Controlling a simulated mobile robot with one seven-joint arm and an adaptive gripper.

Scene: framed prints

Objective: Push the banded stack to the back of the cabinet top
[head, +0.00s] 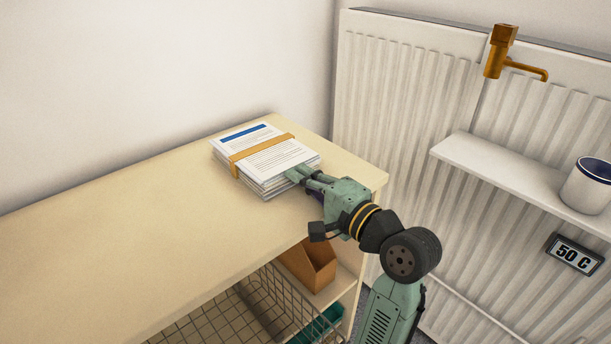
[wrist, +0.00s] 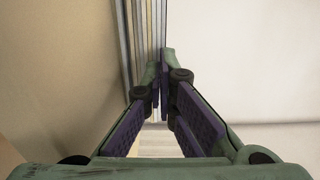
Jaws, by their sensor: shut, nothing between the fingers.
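The banded stack (head: 262,162), white printed sheets with an orange-tan band around them, lies flat on the pale cabinet top (head: 130,240). Its far edge is close to the back wall, with a thin strip of top showing between. My gripper (head: 293,174) is shut and empty, with its fingertips at the middle of the stack's front edge; they look in contact. In the wrist view, the closed fingertips (wrist: 162,65) meet the layered page edges of the stack (wrist: 145,25). The exact contact point is hidden by the fingers.
A radiator (head: 400,100) with an orange tap (head: 500,60) stands to the right. A white shelf (head: 490,175) there holds a mug (head: 588,186). Below the cabinet top are a wire basket (head: 240,315) and a brown holder (head: 308,265). The left of the top is clear.

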